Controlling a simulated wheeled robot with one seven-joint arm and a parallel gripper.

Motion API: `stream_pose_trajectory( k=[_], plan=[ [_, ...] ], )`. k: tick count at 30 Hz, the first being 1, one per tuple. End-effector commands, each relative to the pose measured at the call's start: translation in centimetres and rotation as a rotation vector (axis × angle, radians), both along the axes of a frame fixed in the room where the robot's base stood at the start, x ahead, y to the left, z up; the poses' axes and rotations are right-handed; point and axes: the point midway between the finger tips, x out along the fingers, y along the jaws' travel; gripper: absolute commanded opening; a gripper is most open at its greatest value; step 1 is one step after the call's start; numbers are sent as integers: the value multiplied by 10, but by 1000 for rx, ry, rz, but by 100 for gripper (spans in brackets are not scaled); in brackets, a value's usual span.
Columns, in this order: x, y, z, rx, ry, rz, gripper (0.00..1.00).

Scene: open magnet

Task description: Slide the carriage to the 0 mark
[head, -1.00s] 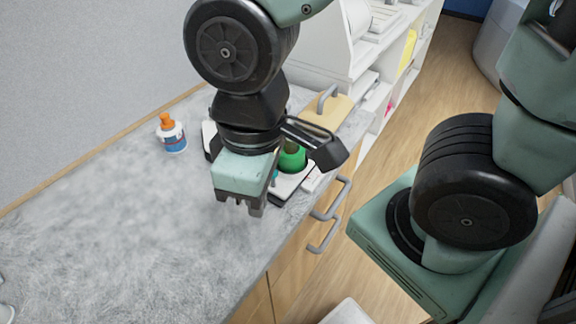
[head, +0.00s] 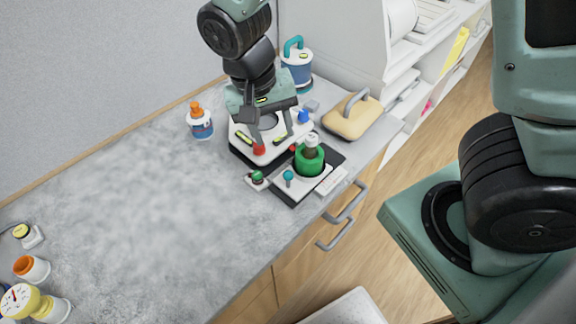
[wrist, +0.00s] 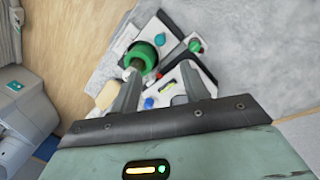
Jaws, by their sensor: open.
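A low instrument with a white top and black base (head: 238,157) stands near the counter's right edge. It carries a red knob (head: 259,149), a blue knob (head: 303,116) and yellow-green vials; the red knob (wrist: 159,74) and blue knob (wrist: 148,103) also show in the wrist view. Beside it, a green cylinder (head: 309,161) stands on a black and white base with a teal knob (head: 288,176). I cannot tell which part is the carriage, and no 0 mark is readable. My gripper (head: 272,134) is open above the white instrument, its fingers (wrist: 160,70) apart and empty.
A tan block with a grey handle (head: 352,115) and a blue canister (head: 298,66) stand behind. An orange-capped bottle (head: 201,122) is to the left. Several small items, including a yellow gauge (head: 22,301), sit at the far left. The counter's middle (head: 150,210) is clear.

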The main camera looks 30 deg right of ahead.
Motion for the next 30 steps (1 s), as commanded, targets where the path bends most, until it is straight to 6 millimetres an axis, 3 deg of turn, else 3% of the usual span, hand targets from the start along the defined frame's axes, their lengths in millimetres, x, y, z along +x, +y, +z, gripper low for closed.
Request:
stream_pose_trajectory(
  k=[9,18,24,30],
  plan=[
    [-5,-13,-65,-4,6,-2,45],
    [-7,-23,-115,-2,5,-1,45],
    [-8,-25,-133,0,2,1,45],
    [-8,-26,-138,1,1,2,45]
  ],
)
